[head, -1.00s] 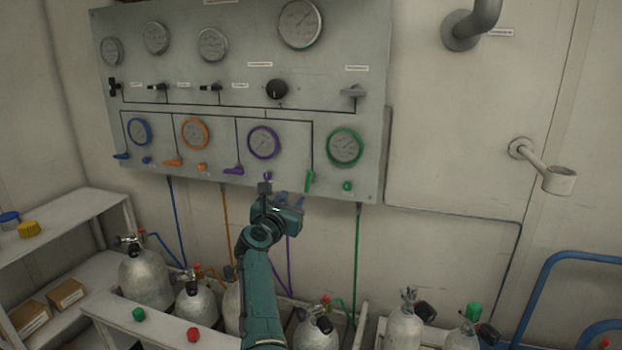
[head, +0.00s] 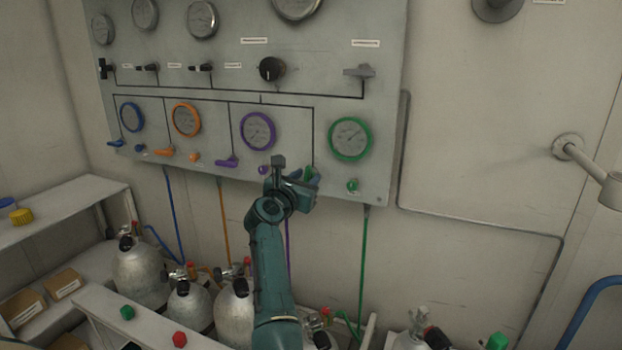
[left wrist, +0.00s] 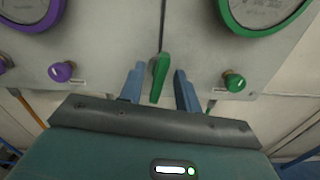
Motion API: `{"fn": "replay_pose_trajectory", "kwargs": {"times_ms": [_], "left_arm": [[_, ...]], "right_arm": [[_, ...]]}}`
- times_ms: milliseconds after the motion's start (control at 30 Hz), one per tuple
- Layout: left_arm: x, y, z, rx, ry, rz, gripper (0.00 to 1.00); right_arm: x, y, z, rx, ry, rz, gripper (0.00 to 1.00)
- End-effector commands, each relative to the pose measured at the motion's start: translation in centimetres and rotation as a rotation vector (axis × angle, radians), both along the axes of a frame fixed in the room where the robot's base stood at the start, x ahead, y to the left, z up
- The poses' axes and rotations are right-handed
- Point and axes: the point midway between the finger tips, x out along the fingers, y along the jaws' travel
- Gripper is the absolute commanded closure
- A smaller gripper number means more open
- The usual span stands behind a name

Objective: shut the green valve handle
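The green valve handle (left wrist: 159,78) hangs roughly in line with the pipe line above it in the left wrist view. My left gripper (left wrist: 158,86) is open, with one blue finger on each side of the handle. Small gaps show between the handle and both fingers. In the head view my left gripper (head: 302,184) is at the panel's lower edge and hides most of the green handle (head: 310,172). The green-rimmed gauge (head: 350,139) is above and to the right of it. My right gripper is not in view.
A green knob (left wrist: 234,81) is right of the fingers and a purple knob (left wrist: 61,72) is to the left. The purple handle (head: 228,162) lies sideways on the panel (head: 230,95). Gas cylinders (head: 140,270) stand below, behind a rail.

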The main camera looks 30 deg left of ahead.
Motion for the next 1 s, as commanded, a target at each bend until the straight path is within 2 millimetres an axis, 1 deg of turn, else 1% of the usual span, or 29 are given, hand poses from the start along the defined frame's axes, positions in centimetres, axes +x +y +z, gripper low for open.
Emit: {"fn": "replay_pose_trajectory", "kwargs": {"times_ms": [233, 633, 1000], "left_arm": [[-0.01, 0.02, 0.04, 0.000, 0.000, 0.000, 0.67], [0.00, 0.01, 0.02, 0.000, 0.000, 0.000, 1.00], [-0.01, 0.00, 0.04, 0.018, 0.001, 0.001, 1.00]], "right_arm": [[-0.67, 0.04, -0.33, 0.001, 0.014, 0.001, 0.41], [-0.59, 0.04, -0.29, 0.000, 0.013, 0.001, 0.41], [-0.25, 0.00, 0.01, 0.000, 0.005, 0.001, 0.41]]}}
